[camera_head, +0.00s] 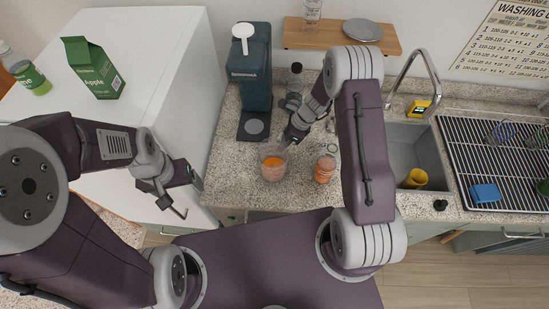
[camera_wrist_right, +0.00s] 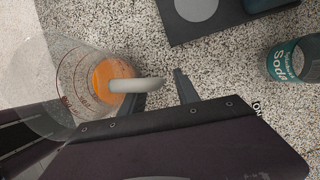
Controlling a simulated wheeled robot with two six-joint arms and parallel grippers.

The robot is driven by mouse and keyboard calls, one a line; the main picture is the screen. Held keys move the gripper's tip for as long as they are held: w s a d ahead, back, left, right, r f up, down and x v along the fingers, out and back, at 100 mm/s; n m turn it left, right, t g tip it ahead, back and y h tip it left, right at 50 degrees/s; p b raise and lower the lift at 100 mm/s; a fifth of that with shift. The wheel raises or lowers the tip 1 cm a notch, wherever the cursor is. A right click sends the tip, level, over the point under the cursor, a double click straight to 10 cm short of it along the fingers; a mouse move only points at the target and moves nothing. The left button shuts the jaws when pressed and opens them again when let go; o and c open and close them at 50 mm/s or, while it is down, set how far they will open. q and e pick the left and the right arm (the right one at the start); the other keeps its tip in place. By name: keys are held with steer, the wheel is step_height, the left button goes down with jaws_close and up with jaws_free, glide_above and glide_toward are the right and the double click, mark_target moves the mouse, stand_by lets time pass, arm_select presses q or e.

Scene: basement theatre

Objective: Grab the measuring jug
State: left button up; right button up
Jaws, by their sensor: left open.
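The measuring jug (camera_head: 272,164) is a clear vessel with red markings and orange contents, standing on the speckled counter. In the right wrist view the jug (camera_wrist_right: 70,88) fills the left side, and its pale handle (camera_wrist_right: 150,86) points toward my right gripper (camera_wrist_right: 160,90). That gripper's two fingers are apart, with the handle's end at or between them; I cannot tell if they touch it. In the head view my right gripper (camera_head: 288,143) is just behind the jug, partly hidden by its own arm. My left gripper (camera_head: 191,199) is open and empty beside the white cabinet.
A dark coffee machine (camera_head: 249,75) stands behind the jug. An orange-filled jar (camera_head: 325,168) stands close right of it, and a teal-labelled bottle (camera_wrist_right: 293,60) shows in the wrist view. The sink (camera_head: 405,150) and drying rack (camera_head: 490,165) lie right.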

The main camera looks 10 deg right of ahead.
steer(key=shift+s, duration=0.1)
jaws_close()
stand_by(1.2)
